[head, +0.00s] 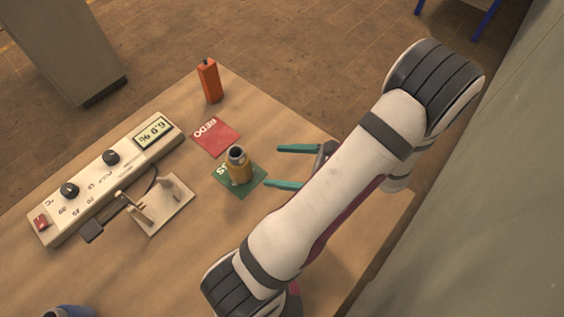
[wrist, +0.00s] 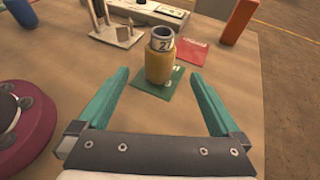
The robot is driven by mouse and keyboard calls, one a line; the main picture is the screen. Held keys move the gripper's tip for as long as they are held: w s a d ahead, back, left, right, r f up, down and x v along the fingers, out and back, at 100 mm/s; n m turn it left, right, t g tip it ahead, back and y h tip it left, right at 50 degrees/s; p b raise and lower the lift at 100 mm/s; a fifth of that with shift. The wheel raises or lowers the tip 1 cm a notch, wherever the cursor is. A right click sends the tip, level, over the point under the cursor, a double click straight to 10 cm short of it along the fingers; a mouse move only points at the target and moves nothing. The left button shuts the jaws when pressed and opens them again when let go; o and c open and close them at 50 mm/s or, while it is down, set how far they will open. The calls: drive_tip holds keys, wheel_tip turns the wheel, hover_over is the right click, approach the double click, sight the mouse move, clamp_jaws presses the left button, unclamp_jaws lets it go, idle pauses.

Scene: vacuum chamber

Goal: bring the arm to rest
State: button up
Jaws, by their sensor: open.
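My gripper (head: 279,167) is open and empty, with two teal fingers; it also shows in the wrist view (wrist: 161,85). In the head view it is to the right of a yellow-brown cylinder (head: 240,170) with a grey top. The cylinder stands upright on a green card (head: 227,187) on the wooden table. In the wrist view the cylinder (wrist: 159,67) is ahead of the fingertips, apart from them, and its grey collar carries a number. My arm stretches across the right side of the head view.
A red card (head: 216,137) marked REDO lies beyond the green card. An orange block-like object (head: 209,81) stands near the far edge. A blue object (head: 69,312) is partly visible at the bottom.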

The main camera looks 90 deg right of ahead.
drive_tip(key=s+d+n+g+y, duration=0.1)
drive_tip(key=s+n+g+y, duration=0.45)
drive_tip(key=n, duration=0.35)
drive_tip(key=w+a+r+n+g+y, duration=0.1)
drive_tip(key=w+a+r+n+g, duration=0.2)
drive_tip(key=w, duration=0.4)
drive_tip(key=w+a+r+n+g+y, duration=0.1)
drive_tip(key=w+r+n, duration=0.1)
drive_tip(key=w+n, duration=0.45)
drive_tip(key=w+a+r+n+g+y, duration=0.1)
drive_tip(key=w+r+n+g, duration=0.15)
drive_tip(key=w, duration=0.55)
drive_tip(key=w+a+r+n+h, duration=0.1)
drive_tip(key=a+n, duration=0.5)
drive_tip(key=a, duration=0.6)
drive_tip(key=w+a+r+n, duration=0.3)
drive_tip(key=a+n, duration=0.4)
drive_tip(key=a, duration=0.5)
drive_tip(key=shift+a+r+g+h, duration=0.25)
drive_tip(key=shift+r+g+h, duration=0.1)
drive_tip(key=shift+r+g, duration=0.1)
